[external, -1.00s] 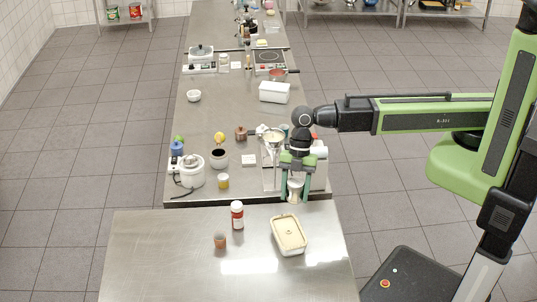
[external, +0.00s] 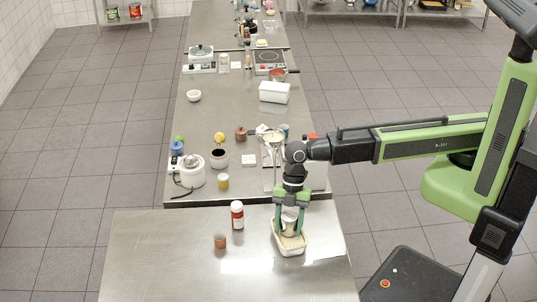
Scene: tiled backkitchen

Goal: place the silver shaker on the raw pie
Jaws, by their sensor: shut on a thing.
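The raw pie (external: 290,245) is a pale pastry in a light rectangular dish on the front steel table. My gripper (external: 290,230) points down over the pie, with its green fingers on either side of the silver shaker (external: 289,218). It is shut on the shaker, which looks upright. The fingers and shaker hide the far and middle parts of the pie. I cannot tell whether the shaker's base touches the crust.
A white bottle with a red label (external: 237,215) and a small brown-topped pot (external: 220,241) stand left of the pie. Behind is a long crowded counter with a white appliance (external: 190,172) and a yellow jar (external: 223,182). The front table's left side is clear.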

